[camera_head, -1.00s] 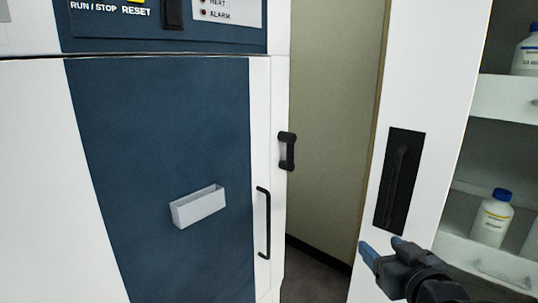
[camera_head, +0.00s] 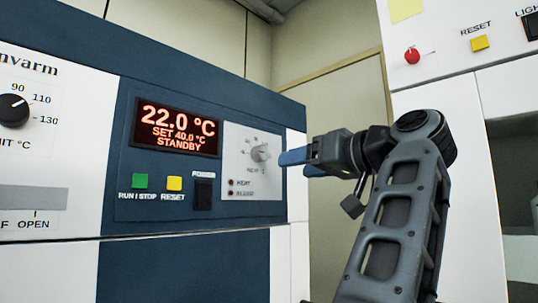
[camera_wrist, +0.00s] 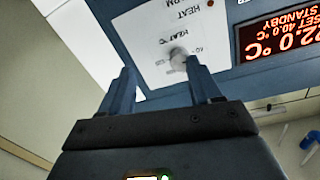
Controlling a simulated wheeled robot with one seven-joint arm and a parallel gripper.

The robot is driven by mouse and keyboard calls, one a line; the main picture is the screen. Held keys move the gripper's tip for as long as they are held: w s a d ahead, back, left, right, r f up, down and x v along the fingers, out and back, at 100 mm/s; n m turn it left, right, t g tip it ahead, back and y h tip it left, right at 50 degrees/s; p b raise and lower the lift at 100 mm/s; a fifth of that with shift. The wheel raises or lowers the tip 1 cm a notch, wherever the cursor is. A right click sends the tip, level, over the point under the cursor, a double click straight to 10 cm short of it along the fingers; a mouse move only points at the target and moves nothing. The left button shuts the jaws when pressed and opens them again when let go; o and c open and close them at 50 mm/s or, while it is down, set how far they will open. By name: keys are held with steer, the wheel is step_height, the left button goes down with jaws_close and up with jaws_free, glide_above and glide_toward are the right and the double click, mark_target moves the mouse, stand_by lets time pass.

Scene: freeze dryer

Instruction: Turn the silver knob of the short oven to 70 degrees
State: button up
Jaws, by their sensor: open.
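The short oven's blue control panel (camera_head: 125,200) fills the left and middle of the head view. Its silver knob (camera_head: 260,153) sits on a white plate (camera_head: 238,187) at the panel's right. The red display (camera_head: 178,128) reads 22.0 °C, SET 40.0 °C, STANDBY. My gripper (camera_head: 297,163) is just right of the knob, with its blue fingers pointing at the panel. In the wrist view my open fingers (camera_wrist: 163,88) show with the silver knob (camera_wrist: 178,57) beyond them, upside down, between the fingertips' directions. The knob appears apart from the fingers.
A black dial (camera_head: 14,109) is on the neighbouring white unit at left. Green (camera_head: 140,181) and yellow (camera_head: 174,184) buttons and a black power switch (camera_head: 203,194) are left of the knob. A white cabinet (camera_head: 450,85) with a red knob stands at right, behind my arm.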

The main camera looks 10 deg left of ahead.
mark_target(265, 152)
steer(key=shift+n+g+y, duration=0.4)
steer(key=shift+y, duration=0.2)
steer(key=w+a+r, duration=0.1)
steer(key=a, duration=0.1)
steer(key=w+a+r+p, duration=0.1)
steer(key=a, duration=0.1)
steer(key=w+a+r+p, duration=0.1)
steer(key=a, duration=0.2)
steer(key=shift+w+r, duration=0.25)
steer(key=shift+c, duration=0.3)
steer(key=c, duration=1)
